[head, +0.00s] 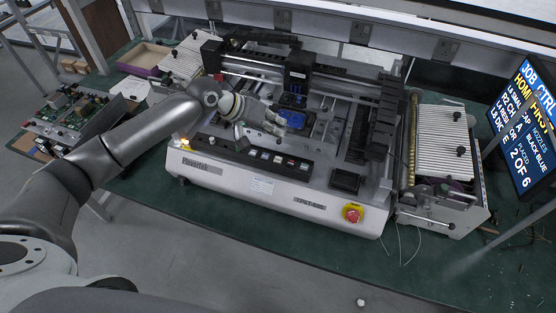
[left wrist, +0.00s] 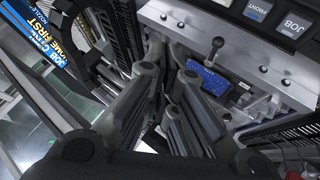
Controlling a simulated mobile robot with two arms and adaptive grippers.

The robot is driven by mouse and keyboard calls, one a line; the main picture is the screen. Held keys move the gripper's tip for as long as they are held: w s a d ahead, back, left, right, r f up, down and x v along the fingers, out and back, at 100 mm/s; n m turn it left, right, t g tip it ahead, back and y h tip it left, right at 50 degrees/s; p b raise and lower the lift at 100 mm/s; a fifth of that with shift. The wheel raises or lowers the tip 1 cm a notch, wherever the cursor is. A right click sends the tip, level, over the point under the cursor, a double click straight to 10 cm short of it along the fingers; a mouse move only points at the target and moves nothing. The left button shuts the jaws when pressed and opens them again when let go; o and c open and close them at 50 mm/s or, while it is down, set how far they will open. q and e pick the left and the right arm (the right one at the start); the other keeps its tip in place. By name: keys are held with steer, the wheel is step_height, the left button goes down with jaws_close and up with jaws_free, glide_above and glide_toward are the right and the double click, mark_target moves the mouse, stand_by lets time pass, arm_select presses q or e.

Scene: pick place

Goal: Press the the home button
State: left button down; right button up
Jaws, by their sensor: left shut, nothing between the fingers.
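A light grey pick-and-place machine (head: 230,180) stands on the green bench. Its dark front panel carries a row of several small buttons (head: 278,157), white, red and grey. Their labels are too small to read in the head view, so I cannot tell which is the home button. My right gripper is not in view.
A blue circuit board (head: 292,118) lies inside the machine behind the panel. A red stop knob (head: 352,213) is at the front right. A feeder unit (head: 440,145) and a JOB CTRL screen (head: 527,125) stand at right. Loose boards (head: 75,118) lie at left.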

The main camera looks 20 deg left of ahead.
arm_select(q)
steer(key=b, duration=0.6)
glide_above(277, 157)
step_height(277, 157, down, 6)
steer(key=shift+f, duration=1.1)
steer(key=shift+f, duration=0.1)
steer(key=shift+f, duration=0.3)
